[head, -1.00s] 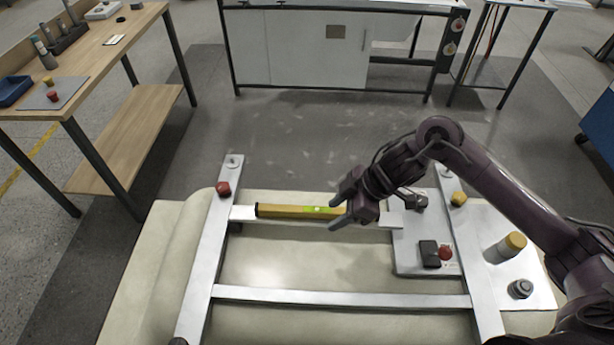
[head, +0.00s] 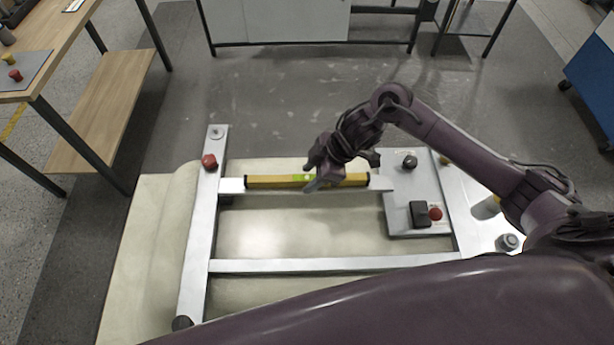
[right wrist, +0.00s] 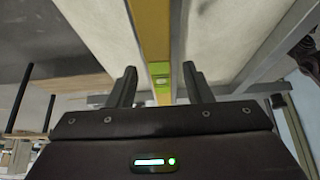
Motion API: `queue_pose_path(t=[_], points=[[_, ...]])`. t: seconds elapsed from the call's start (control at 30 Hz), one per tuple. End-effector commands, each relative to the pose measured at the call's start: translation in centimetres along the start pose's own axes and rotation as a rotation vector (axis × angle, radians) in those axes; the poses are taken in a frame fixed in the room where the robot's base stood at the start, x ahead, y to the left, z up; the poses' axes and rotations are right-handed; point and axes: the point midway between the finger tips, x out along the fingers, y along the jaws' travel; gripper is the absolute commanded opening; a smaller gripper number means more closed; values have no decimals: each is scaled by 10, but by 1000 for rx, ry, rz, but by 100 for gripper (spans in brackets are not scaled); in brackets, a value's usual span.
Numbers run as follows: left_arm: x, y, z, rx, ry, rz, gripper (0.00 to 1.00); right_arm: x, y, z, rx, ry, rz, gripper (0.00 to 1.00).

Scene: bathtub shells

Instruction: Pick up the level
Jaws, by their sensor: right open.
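The level is a yellow bar with dark ends and a green vial (head: 270,182). It lies along the far white crossbar of the metal frame on the bathtub shell. My right gripper (head: 316,182) is over the level's middle, just right of the vial, and hides part of it. In the right wrist view the level (right wrist: 152,40) runs between the two open fingers of the right gripper (right wrist: 160,88), with the green vial near the fingertips. I cannot tell if a finger touches it. A large arm link of mine crosses the bottom of the head view; my left gripper does not show.
The metal frame (head: 330,265) has a red knob (head: 209,161) at its left rail. A plate with a black box (head: 420,213) and red button (head: 435,213) lies right of the level. A wooden workbench (head: 100,110) stands at left.

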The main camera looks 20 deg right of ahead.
Motion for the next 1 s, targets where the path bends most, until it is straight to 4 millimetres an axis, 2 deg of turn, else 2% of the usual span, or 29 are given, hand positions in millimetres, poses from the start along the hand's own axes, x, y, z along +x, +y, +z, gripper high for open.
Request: queue_pose_path(t=[0.27,0.6,1.0], points=[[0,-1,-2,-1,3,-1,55,4,0,0,-1,-1,0,46],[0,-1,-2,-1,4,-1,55,4,0,0,0,-1,1,1],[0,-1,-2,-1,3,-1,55,0,1,-2,-2,2,3,0]])
